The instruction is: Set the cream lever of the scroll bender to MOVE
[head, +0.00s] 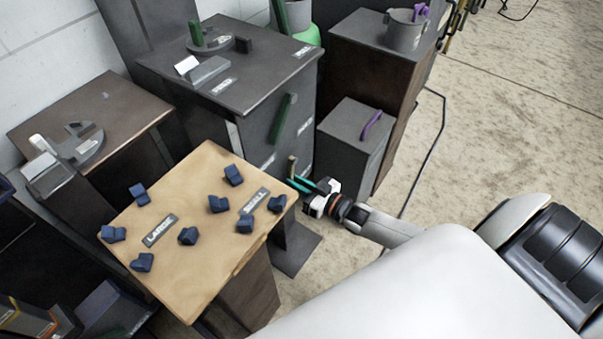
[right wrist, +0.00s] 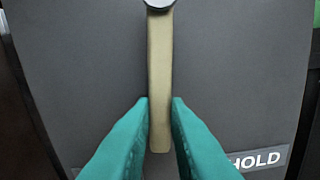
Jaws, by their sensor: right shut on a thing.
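The cream lever (right wrist: 159,75) hangs from a round pivot at the top of the right wrist view, on a dark grey panel. Its lower part lies between the two teal fingers of my right gripper (right wrist: 161,102), which is shut on it. A HOLD label (right wrist: 255,160) is at the lower right of the panel, partly covered by a finger. No MOVE label can be read. In the head view the cream lever (head: 292,164) is small, on the front of the grey cabinet (head: 240,75), with my right gripper (head: 298,184) at its lower end. My left gripper is out of view.
A green lever (head: 284,118) is on the same cabinet above the cream one. A wooden-topped table (head: 195,215) with several dark blue blocks and LARGE and SMALL labels stands close in front. A grey box (head: 345,145) with a purple handle stands to the right.

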